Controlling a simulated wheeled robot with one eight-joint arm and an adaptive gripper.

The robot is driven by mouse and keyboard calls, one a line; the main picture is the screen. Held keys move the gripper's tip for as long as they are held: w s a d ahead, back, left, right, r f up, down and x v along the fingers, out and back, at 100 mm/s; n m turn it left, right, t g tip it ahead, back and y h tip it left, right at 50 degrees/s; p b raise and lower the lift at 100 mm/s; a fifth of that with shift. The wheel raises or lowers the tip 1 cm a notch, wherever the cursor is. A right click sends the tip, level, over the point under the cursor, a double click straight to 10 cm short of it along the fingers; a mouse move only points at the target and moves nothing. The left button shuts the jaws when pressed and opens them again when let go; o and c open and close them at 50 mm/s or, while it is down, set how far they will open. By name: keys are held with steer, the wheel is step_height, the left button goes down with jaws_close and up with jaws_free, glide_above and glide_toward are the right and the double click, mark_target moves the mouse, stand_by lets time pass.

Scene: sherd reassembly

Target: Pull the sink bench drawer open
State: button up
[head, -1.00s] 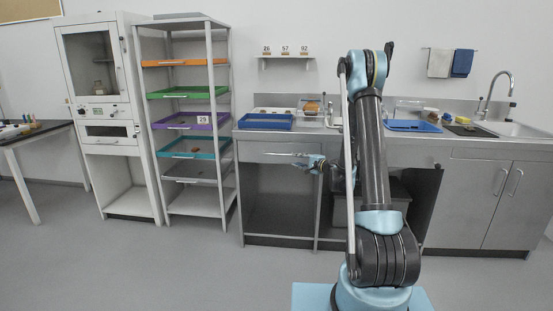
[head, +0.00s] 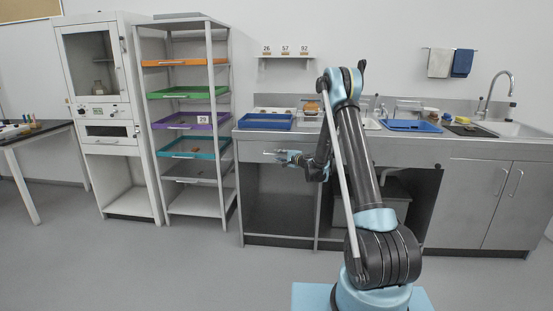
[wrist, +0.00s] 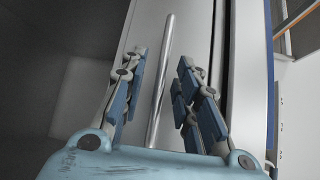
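The sink bench drawer (head: 247,150) is a grey front under the left part of the worktop, and it looks flush with the bench. Its bar handle (wrist: 161,75) is a thin metal rod, seen lengthwise in the wrist view against the pale drawer front (wrist: 194,30). My gripper (head: 277,155) is at the drawer front in the head view and partly covers the handle. In the wrist view my gripper (wrist: 162,62) is open, with a blue-padded finger on each side of the handle. Gaps show between the fingers and the rod; contact is not visible.
The sink bench (head: 400,152) has an open dark bay below the drawer. A blue tray (head: 265,122) lies on the worktop above it. A shelf rack (head: 212,110) with coloured trays stands to the left. The floor (head: 200,270) in front is clear.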

steer(key=shift+w+a, duration=0.25)
steer(key=shift+a, duration=0.05)
